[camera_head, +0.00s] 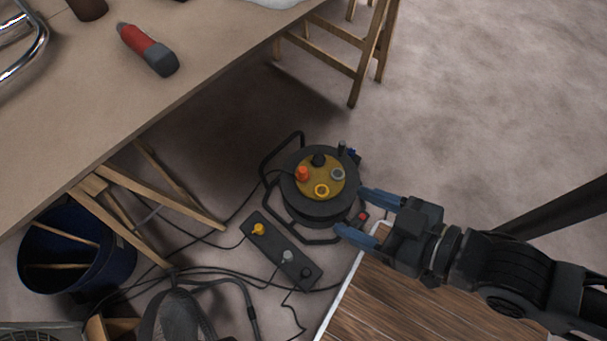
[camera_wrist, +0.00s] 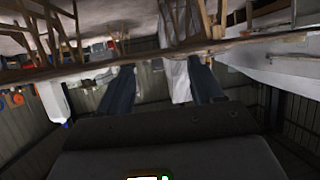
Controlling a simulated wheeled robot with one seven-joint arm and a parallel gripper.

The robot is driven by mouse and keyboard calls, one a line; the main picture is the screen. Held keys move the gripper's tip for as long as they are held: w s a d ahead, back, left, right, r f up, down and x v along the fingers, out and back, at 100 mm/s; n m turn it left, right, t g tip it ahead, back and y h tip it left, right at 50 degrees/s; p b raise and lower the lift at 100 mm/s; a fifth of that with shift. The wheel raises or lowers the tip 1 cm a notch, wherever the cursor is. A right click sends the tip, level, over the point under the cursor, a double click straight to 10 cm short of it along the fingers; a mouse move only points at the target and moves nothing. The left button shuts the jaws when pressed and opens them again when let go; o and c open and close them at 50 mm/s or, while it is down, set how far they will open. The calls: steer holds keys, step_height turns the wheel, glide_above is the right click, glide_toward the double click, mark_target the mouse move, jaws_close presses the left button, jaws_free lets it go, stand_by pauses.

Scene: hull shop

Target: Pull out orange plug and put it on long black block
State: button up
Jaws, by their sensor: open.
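The orange plug (camera_head: 302,173) sits on the left part of the yellow face of a black cable reel (camera_head: 318,207) on the floor. The long black block (camera_head: 272,244) lies on the floor just below and left of the reel. A yellow plug, a grey one and a black one are spaced along its top. My gripper (camera_head: 350,210) is open, with blue fingers pointing left, and appears at the reel's right side, apart from the orange plug. Its fingers (camera_wrist: 162,80) also show in the wrist view with nothing gripped between them. I cannot make out the plug surely there.
A black plug (camera_head: 319,159) is near the orange one on the reel. A workbench (camera_head: 100,110) with a red-handled tool (camera_head: 148,48) stands upper left. A blue bucket (camera_head: 70,255) and loose cables lie lower left. A wooden-topped surface (camera_head: 390,310) is below my arm. Floor at upper right is clear.

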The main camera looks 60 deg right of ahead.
steer(key=w+f+m+g+b, duration=0.1)
steer(key=w+f+g+b, duration=0.35)
steer(key=f, duration=1.45)
steer(key=g+b, duration=0.8)
steer(key=b, duration=0.6)
glide_above(303, 170)
steer(key=a, duration=0.1)
steer(key=shift+m+y, duration=0.3)
steer(key=shift+y, duration=0.1)
step_height(303, 170, down, 23)
steer(key=shift+d+r+g, duration=0.15)
steer(key=shift+d+g, duration=0.2)
steer(key=shift+d, duration=0.2)
